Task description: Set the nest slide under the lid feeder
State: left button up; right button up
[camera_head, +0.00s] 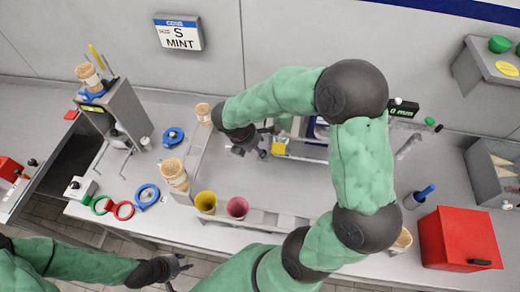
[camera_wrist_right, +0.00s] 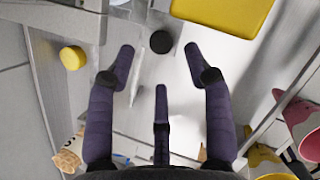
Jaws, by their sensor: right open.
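My right gripper (camera_head: 248,140) reaches down over the middle of the bench, beside a metal-framed station (camera_head: 310,152) with a yellow block (camera_head: 279,146). In the right wrist view its fingers (camera_wrist_right: 158,75) are spread and empty. A round black knob (camera_wrist_right: 161,41) lies just beyond and between the fingertips, apart from them. The yellow block also shows there (camera_wrist_right: 225,14). I cannot tell for certain which parts are the nest slide and lid feeder; my right arm hides much of the station. My left gripper (camera_head: 182,266) is open and empty off the bench's front edge.
Yellow (camera_head: 205,202) and pink (camera_head: 237,207) cups stand in a front rail. A stack of cones (camera_head: 174,172) is left of them. Coloured rings (camera_head: 122,209) lie front left. A grey dispenser (camera_head: 122,108) stands at left, a red box (camera_head: 455,238) at right.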

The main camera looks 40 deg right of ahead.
jog(key=v, duration=0.7)
dwell(0.5)
